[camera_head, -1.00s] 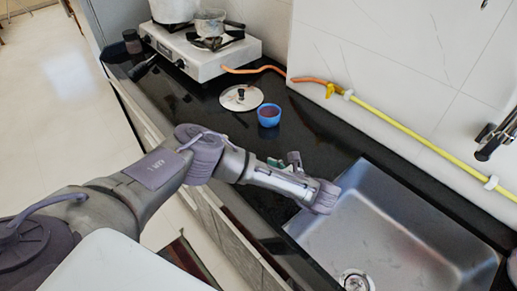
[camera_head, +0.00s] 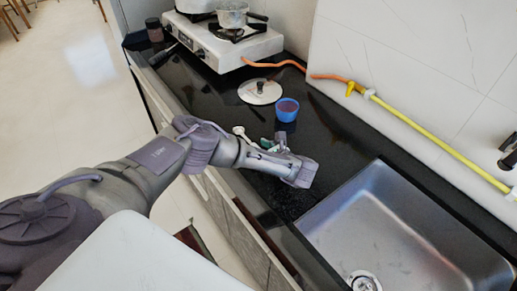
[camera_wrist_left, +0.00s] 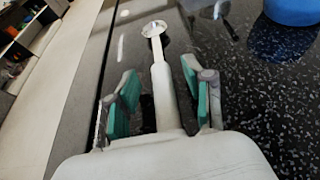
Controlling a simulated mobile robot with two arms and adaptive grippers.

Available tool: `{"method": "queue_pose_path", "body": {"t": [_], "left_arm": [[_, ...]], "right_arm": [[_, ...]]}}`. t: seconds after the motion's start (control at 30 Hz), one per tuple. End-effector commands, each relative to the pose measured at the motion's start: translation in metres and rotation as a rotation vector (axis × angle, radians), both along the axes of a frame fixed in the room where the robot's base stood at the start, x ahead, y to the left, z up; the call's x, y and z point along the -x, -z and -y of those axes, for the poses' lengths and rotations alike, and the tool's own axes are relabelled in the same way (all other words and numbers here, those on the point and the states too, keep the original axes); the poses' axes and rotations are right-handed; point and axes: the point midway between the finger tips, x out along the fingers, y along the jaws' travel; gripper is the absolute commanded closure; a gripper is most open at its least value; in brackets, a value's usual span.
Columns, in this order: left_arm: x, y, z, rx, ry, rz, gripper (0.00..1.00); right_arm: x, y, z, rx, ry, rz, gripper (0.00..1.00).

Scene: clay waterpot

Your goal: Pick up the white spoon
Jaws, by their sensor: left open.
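The white spoon (camera_wrist_left: 160,75) lies on the dark counter in the left wrist view, its round bowl pointing away from me and its handle running back between the fingers. In the head view only its bowl end (camera_head: 239,131) shows, beside my left gripper (camera_head: 268,142); my arm hides the rest. My left gripper, also in the left wrist view (camera_wrist_left: 160,84), is open, with one teal-padded finger on each side of the spoon handle. My right gripper is not in view.
A blue cup (camera_head: 287,110) stands just beyond the gripper, with a pot lid (camera_head: 260,92) behind it. A stove (camera_head: 226,48) with pots stands at the back. A steel sink (camera_head: 400,226) is at the right. The counter's front edge runs close to the spoon.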

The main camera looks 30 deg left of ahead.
Motion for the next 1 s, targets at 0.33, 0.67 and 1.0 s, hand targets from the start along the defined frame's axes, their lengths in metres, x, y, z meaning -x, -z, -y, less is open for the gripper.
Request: {"method": "queue_pose_path", "body": {"t": [0.33, 0.67, 1.0], "left_arm": [[-0.0047, 0.007, -0.0123, 0.001, 0.0, -0.001, 0.48], [-0.0047, 0.0067, -0.012, 0.001, 0.0, -0.001, 0.96], [-0.0049, 0.0058, -0.012, 0.0, 0.0, 0.0, 1.0]], "right_arm": [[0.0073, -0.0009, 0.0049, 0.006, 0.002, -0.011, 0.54], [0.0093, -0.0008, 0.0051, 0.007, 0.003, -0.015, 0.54], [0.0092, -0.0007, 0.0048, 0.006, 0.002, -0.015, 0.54]]}}
